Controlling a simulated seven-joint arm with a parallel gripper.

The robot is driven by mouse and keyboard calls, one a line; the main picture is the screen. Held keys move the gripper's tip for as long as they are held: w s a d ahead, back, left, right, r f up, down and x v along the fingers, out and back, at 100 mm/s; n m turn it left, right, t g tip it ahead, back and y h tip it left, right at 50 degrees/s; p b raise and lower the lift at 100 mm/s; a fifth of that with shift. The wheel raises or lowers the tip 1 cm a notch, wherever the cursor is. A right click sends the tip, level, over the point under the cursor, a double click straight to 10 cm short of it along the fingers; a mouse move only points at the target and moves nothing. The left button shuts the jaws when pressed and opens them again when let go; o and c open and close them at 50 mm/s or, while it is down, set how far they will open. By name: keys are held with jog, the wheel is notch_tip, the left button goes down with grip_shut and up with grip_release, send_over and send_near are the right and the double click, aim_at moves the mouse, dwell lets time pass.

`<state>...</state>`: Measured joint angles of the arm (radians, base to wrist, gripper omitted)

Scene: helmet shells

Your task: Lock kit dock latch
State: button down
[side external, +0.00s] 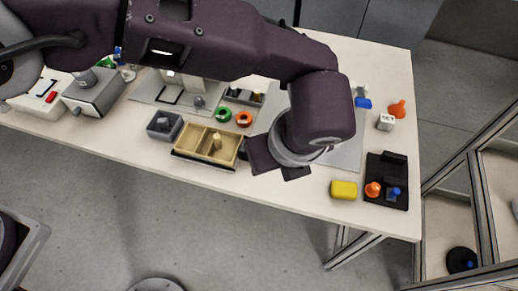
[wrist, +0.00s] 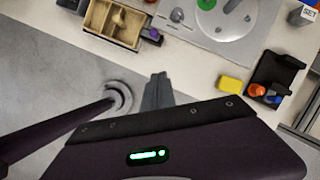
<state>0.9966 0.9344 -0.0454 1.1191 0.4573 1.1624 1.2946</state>
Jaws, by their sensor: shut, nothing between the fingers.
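A black dock-like holder (side external: 387,168) stands at the right end of the table, with an orange piece (side external: 373,190) and a blue piece (side external: 394,193) in its front part. It also shows at the right of the wrist view (wrist: 277,69). I cannot make out for certain which part is a latch. A wooden divided tray (side external: 190,147) sits near the front edge, left of my gripper; it shows at the top left of the wrist view (wrist: 97,17). My gripper (wrist: 158,78) is shut and empty, above the front edge between tray and black holder. My arm hides its fingertips in the side view.
A yellow block (side external: 343,190) lies left of the black holder. A grey box (side external: 165,125), green ring (side external: 222,115) and orange ring (side external: 244,119) are near the tray. A white "SET" cube (side external: 386,122) and orange piece (side external: 398,109) stand behind the holder. Open floor lies in front.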

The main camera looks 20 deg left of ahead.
jog(key=x, duration=1)
jog(key=shift+w+a, duration=0.85)
jog(key=shift+w, duration=0.25)
jog(key=shift+w+a, duration=0.4)
jog(key=shift+w, duration=0.1)
jog(key=shift+a, duration=1)
